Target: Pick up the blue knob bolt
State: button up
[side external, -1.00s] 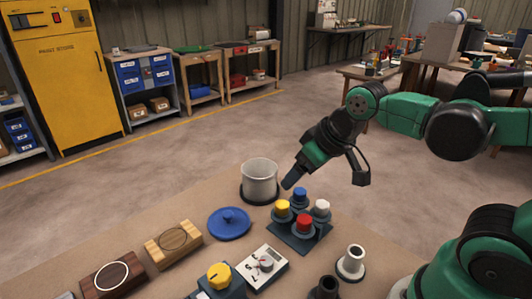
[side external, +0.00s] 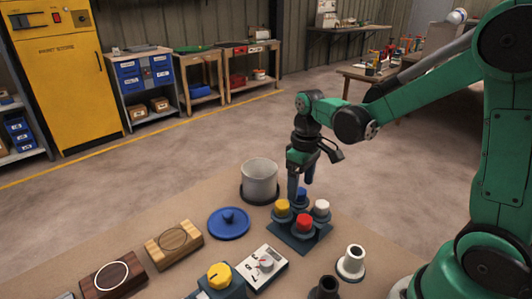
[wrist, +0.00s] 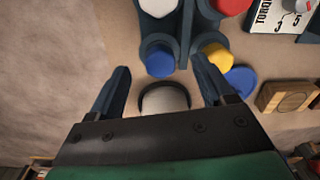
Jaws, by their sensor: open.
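The blue knob bolt (side external: 301,193) stands in the rear socket of a dark four-post holder (side external: 300,240). It also shows in the wrist view (wrist: 160,61), just beyond and between my fingers. Yellow (side external: 282,207), red (side external: 305,223) and white (side external: 321,207) knob bolts stand in the same holder. My gripper (side external: 300,192) points down above the rear of the holder, its fingers apart and nothing between them. In the side view one finger partly covers the blue knob; whether they touch there is unclear.
A metal pot (side external: 259,180) stands close behind and left of the holder. A blue round lid (side external: 229,222) lies left of it, and a dial meter (side external: 263,266) is in front. A white flanged tube (side external: 351,262) stands at front right.

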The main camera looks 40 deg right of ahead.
jog(key=shift+f, duration=0.7)
grip_shut()
jog(key=shift+r, duration=0.1)
